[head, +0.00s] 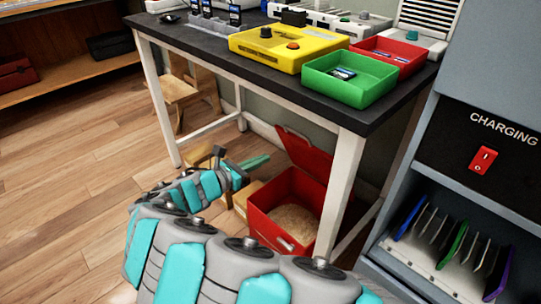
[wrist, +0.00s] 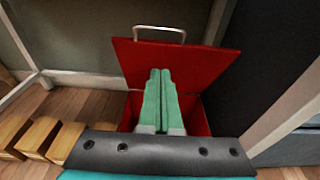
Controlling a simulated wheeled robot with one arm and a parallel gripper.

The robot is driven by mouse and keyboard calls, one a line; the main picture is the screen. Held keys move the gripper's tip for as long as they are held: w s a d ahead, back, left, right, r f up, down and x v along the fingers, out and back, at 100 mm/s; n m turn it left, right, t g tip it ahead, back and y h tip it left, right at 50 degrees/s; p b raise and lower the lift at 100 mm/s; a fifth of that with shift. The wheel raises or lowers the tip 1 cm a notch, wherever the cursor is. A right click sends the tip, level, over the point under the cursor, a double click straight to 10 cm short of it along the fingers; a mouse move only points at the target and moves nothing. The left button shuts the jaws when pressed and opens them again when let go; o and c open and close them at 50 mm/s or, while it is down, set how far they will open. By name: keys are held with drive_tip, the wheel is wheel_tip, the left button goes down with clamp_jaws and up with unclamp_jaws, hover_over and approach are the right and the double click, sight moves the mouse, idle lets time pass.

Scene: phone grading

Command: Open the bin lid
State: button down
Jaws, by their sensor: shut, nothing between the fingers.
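A red bin (head: 268,212) stands on the floor under the table, by its right front leg. Its red lid (head: 302,152) stands raised at the back of the bin, so the bin is open. Pale brown material shows inside in the head view. In the wrist view the lid (wrist: 205,68) stands upright with a metal handle (wrist: 159,31) at its top edge. My gripper (head: 262,160) has green fingers, shut together and empty, to the left of the bin. In the wrist view the fingers (wrist: 160,76) appear in front of the lid and cover part of the bin's opening.
The dark-topped table (head: 205,52) carries a yellow device (head: 262,48), a green tray (head: 378,88) and a red tray (head: 408,54). A charging cabinet (head: 500,185) stands at right. Wooden blocks (wrist: 38,137) lie left of the bin. Open floor (head: 70,190) is at left.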

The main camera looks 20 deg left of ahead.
drive_tip(key=w+d+r, duration=0.1)
drive_tip(key=w+d, duration=0.3)
drive_tip(key=w, duration=0.6)
drive_tip(key=shift+w+d, duration=0.15)
drive_tip(key=shift+w, duration=0.05)
drive_tip(key=shift+r, duration=0.1)
drive_tip(key=shift+g+y, duration=0.3)
drive_tip(key=shift+g, duration=0.3)
drive_tip(key=w+r+p, duration=0.1)
drive_tip(key=w+d+p, duration=0.1)
drive_tip(key=p, duration=0.1)
drive_tip(key=w+r+p, duration=0.1)
drive_tip(key=shift+w+d+r+p, duration=0.25)
drive_tip(key=shift+d+r+p, duration=0.05)
drive_tip(key=shift+r+p, duration=0.1)
drive_tip(key=shift+w+d+r+p, duration=0.2)
drive_tip(key=shift+w+d, duration=0.1)
drive_tip(key=shift+w, duration=0.5)
drive_tip(key=shift+w+d+r+p, duration=0.15)
drive_tip(key=shift+w+d, duration=0.2)
drive_tip(key=shift+w, duration=0.5)
drive_tip(key=shift+w+d+r+p, duration=0.1)
drive_tip(key=shift+w+d+p, duration=0.15)
drive_tip(key=shift+w, duration=0.55)
drive_tip(key=shift+f, duration=0.1)
